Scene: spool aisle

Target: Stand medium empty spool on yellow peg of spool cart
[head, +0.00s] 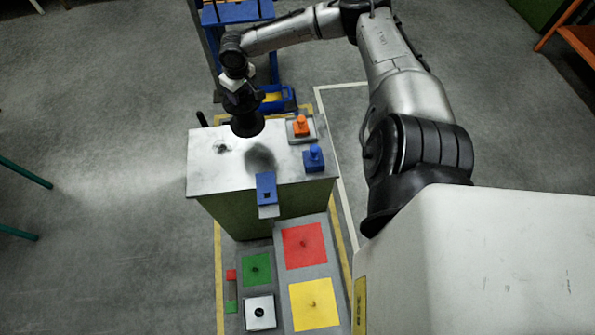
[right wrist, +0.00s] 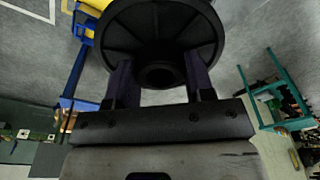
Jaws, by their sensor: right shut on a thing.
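My right gripper (head: 243,105) is shut on a black spool (head: 247,125) and holds it above the light top of a green-sided cabinet (head: 225,175). In the right wrist view the spool's round, ribbed flange (right wrist: 150,20) faces the camera, with its hub between the two fingers (right wrist: 160,85). The spool cart (head: 280,270) is low in front of the cabinet. My left gripper is not in view.
Orange (head: 301,126) and blue (head: 313,158) knobbed pieces stand on the cabinet's right side. A blue bracket (head: 266,186) hangs at its front edge. Floor at left is mostly clear.

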